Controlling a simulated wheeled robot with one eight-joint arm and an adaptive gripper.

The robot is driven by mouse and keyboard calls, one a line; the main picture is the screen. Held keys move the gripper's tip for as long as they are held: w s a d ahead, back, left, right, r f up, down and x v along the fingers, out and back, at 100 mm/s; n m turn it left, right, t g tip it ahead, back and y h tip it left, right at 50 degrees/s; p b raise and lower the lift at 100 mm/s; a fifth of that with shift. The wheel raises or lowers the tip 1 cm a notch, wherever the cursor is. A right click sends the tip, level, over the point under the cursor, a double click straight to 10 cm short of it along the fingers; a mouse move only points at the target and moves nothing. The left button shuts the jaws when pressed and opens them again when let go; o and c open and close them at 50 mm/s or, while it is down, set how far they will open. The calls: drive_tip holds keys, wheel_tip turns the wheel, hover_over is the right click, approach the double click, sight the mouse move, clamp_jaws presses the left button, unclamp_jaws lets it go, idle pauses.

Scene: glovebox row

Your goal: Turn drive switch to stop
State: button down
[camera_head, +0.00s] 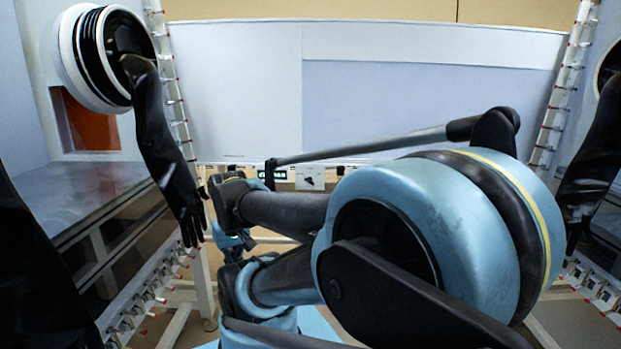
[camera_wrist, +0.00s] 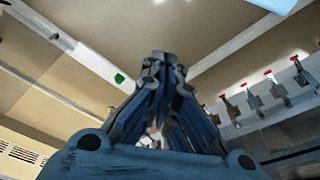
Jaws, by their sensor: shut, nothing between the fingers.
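A small white plate with a dark part on it (camera_head: 311,178) is on the far wall in the head view, just beyond my arm. It may be the drive switch, but its setting is too small to read. My gripper (camera_wrist: 164,62) is shut and empty in the wrist view, its blue and dark fingers meeting at the tips. No switch shows near the fingertips there. In the head view my arm covers much of the middle and lower right, and the gripper's fingertips cannot be made out clearly.
A green-lit display (camera_head: 273,174) is left of the plate. A black glove (camera_head: 165,150) hangs from a round port at left; another glove (camera_head: 592,150) hangs at right. Red-handled valves (camera_wrist: 275,88) line a white rail in the wrist view. A grey bench (camera_head: 75,195) stands at left.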

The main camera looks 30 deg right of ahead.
drive_tip(key=w+d+r+m+t+y, duration=0.15)
drive_tip(key=w+d+r, duration=0.25)
drive_tip(key=w+r, duration=0.5)
drive_tip(key=w+d+r+m+t, duration=0.3)
drive_tip(key=w+d+r+m, duration=0.15)
drive_tip(key=w+d, duration=0.75)
drive_tip(key=w+d+r+m+t+h, duration=0.1)
drive_tip(key=d+r+m+t, duration=0.1)
drive_tip(key=d, duration=1.4)
drive_tip(key=d+r+m+t+h, duration=0.1)
drive_tip(key=d+r+t+h, duration=0.1)
drive_tip(key=d, duration=1.3)
drive_tip(key=shift+y, duration=0.25)
drive_tip(key=shift+s+a+f+x, duration=0.2)
drive_tip(key=shift+a+f+x, duration=0.1)
drive_tip(key=shift+x, duration=1.8)
drive_tip(key=shift+s+a+f+x, duration=0.2)
drive_tip(key=shift+a+f+x, duration=0.1)
drive_tip(key=shift+x, duration=1.85)
drive_tip(key=shift+s+a+f+x, duration=0.15)
drive_tip(key=shift+a+f+x, duration=0.2)
drive_tip(key=shift+x, duration=1.75)
